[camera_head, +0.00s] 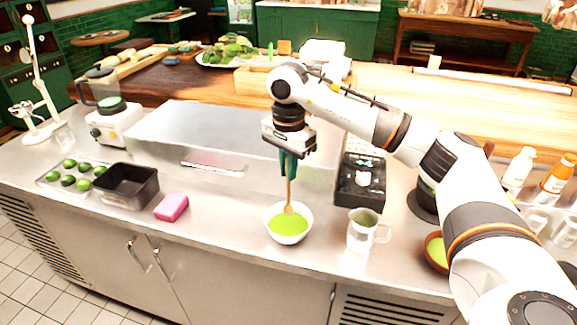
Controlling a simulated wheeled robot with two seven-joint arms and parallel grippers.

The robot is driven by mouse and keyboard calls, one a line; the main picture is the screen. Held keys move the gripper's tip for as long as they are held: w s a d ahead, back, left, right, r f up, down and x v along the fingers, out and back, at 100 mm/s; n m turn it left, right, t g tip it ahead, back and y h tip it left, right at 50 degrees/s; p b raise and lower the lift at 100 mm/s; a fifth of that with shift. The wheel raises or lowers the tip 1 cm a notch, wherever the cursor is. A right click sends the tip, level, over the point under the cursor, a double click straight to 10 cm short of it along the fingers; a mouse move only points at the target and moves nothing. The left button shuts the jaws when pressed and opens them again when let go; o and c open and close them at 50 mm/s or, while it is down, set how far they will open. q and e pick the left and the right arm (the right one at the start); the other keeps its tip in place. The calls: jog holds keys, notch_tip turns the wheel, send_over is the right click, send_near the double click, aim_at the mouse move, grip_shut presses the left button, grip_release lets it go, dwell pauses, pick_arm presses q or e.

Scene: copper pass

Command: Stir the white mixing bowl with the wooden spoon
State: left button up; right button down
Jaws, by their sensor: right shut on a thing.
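The white mixing bowl (288,238) stands on the steel counter near its front edge, with bright green contents. The wooden spoon (289,198) is nearly upright, its lower end in the green contents. My right gripper (288,172) is above the bowl, pointing down, shut on the upper part of the spoon's handle. The spoon's top is hidden by the fingers. My left gripper is not in view.
A pink sponge (172,207) and a black tin (127,186) are to the left. A dark appliance (360,184) stands behind the jug.

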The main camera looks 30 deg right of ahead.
jog(key=shift+r, duration=0.1)
notch_tip(320, 180, up, 5)
jog(key=p, duration=0.3)
jog(key=shift+p, duration=0.35)
